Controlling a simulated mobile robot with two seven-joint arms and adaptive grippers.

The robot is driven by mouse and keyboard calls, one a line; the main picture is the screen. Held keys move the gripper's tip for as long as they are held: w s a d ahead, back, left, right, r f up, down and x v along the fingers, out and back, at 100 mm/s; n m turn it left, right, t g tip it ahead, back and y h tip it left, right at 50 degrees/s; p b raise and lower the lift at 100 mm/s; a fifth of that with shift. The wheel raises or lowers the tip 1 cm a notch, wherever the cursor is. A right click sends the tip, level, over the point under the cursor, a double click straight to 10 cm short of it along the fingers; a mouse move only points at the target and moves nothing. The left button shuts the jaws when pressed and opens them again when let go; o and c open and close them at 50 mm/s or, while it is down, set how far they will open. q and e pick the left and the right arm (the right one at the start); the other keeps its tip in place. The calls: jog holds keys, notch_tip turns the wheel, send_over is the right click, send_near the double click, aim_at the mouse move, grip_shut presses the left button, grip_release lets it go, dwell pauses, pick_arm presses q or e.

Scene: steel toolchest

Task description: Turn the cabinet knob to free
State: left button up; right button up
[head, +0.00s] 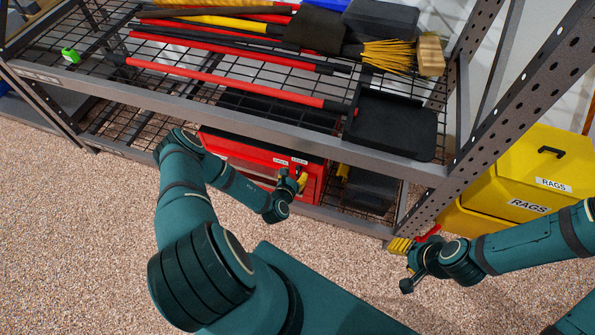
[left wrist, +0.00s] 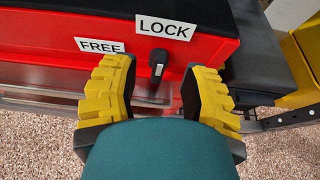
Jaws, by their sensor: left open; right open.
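The red steel toolchest (head: 255,153) sits on the lower shelf of the rack. In the left wrist view its red front (left wrist: 60,22) carries a FREE label (left wrist: 101,46) at left and a LOCK label (left wrist: 165,27) above right. The small black knob (left wrist: 158,62) with a white mark sits between and below the labels, its handle pointing down, slightly tilted. My left gripper (left wrist: 160,92) is open, its yellow fingers on either side of the knob, apart from it. In the head view it (head: 300,180) is close to the chest front. My right gripper (head: 412,262) is open and empty at the right.
The rack's front beam (head: 230,110) runs above the chest. Brooms and poles (head: 230,75) and a black dustpan (head: 393,125) lie on the upper shelf. Yellow RAGS bins (head: 530,185) stand at right. The speckled floor (head: 90,240) at left is clear.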

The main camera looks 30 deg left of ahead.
aim_at(297, 170)
pick_arm(q)
jog(key=shift+b+x, duration=0.45)
jog(key=shift+x, duration=1.5)
grip_shut()
